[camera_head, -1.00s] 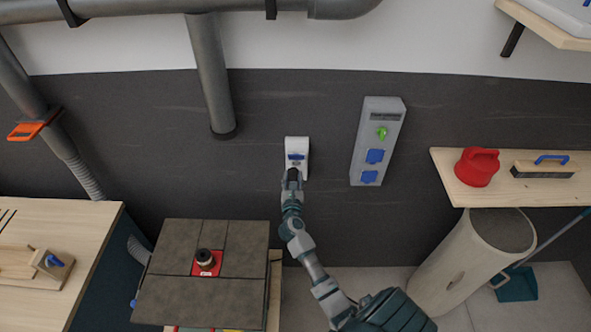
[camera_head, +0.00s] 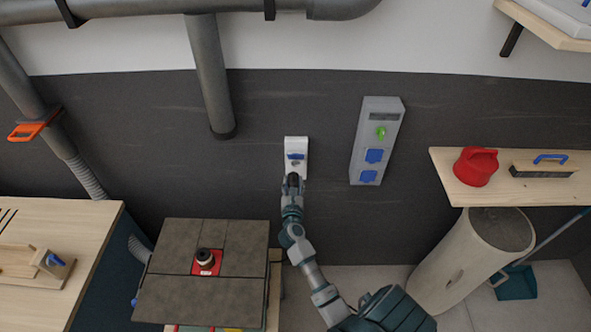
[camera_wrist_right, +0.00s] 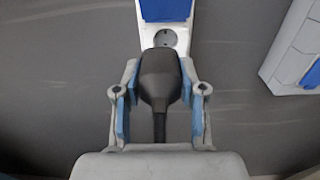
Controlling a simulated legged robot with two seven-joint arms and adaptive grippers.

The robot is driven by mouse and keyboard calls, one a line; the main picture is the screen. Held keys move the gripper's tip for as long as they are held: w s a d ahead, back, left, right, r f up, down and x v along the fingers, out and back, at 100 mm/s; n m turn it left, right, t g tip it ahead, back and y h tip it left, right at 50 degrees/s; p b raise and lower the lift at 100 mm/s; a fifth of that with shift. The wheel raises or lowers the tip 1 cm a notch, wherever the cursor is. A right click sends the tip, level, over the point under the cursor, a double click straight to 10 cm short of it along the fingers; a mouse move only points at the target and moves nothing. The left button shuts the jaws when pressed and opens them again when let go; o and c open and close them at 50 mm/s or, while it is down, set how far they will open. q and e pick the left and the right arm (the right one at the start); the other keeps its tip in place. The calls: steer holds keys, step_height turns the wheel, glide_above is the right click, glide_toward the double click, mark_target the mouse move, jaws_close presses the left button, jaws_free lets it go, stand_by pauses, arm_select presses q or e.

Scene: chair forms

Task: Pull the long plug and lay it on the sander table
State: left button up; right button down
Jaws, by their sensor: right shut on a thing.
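The long plug (camera_wrist_right: 160,80) is dark, with a thick body narrowing to a cable end. My right gripper (camera_wrist_right: 160,100) is shut on it, with blue pads on both sides; it also shows in the head view (camera_head: 292,183). The white wall socket (camera_head: 296,149) has a blue flap, and its round face (camera_wrist_right: 167,39) shows beyond the plug's tip. The plug looks drawn away from it, though the tip's exact gap is hard to tell. The sander table (camera_head: 165,285) is a brown-grey slab at lower left, with a red insert and dark spindle. My left gripper is not in view.
A grey panel (camera_head: 379,140) with blue sockets hangs right of the wall socket. A wooden bench (camera_head: 90,235) stands left of the sander table.

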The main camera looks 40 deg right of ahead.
steer(key=shift+s, duration=0.1)
steer(key=shift+v, duration=1.3)
steer(key=shift+p+v, duration=0.3)
steer(key=shift+v, duration=0.8)
